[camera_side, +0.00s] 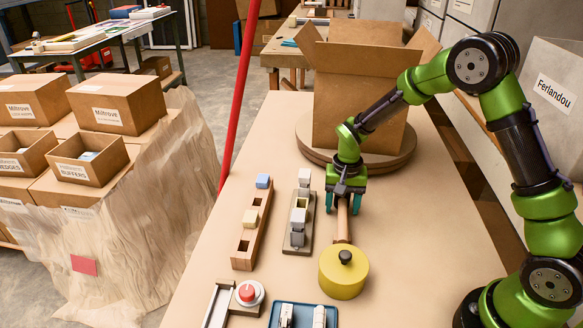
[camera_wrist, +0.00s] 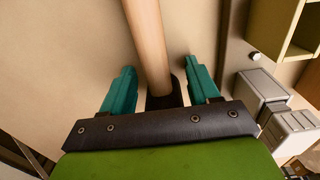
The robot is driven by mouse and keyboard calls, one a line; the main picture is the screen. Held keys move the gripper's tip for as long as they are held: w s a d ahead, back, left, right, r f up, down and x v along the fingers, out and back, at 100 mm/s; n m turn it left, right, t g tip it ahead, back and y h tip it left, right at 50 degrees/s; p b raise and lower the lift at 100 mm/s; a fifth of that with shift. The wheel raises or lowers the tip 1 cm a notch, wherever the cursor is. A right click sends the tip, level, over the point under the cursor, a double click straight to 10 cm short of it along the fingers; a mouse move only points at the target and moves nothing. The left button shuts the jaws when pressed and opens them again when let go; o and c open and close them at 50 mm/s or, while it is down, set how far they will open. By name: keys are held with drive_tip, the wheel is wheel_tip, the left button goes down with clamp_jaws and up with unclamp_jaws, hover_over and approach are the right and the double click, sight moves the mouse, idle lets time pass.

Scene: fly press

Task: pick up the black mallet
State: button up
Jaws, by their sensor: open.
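The mallet's light wooden handle (camera_side: 342,222) lies on the table and shows below my gripper (camera_side: 342,207) in the side view. Its near end meets the outline of the yellow round pot. In the wrist view the handle (camera_wrist: 148,42) runs down from the top edge to a dark part (camera_wrist: 164,92) behind my gripper's edge; I cannot tell whether that is the mallet's head. The teal fingers of my gripper (camera_wrist: 160,68) are apart, one on each side of the handle, with gaps showing on both sides.
A yellow pot (camera_side: 343,275) with a black knob stands close in front. The grey press (camera_side: 299,222) and a wooden block with square holes (camera_side: 248,235) stand left. An open cardboard box (camera_side: 358,115) on a round board (camera_side: 380,160) stands behind. Table right of the handle is clear.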

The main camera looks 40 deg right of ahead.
clamp_jaws()
idle(0.4)
wheel_tip(320, 180, up, 10)
drive_tip(key=shift+r, duration=0.1)
drive_tip(key=c, duration=0.6)
unclamp_jaws()
drive_tip(key=shift+c, duration=0.2)
clamp_jaws()
drive_tip(key=shift+a, duration=0.1)
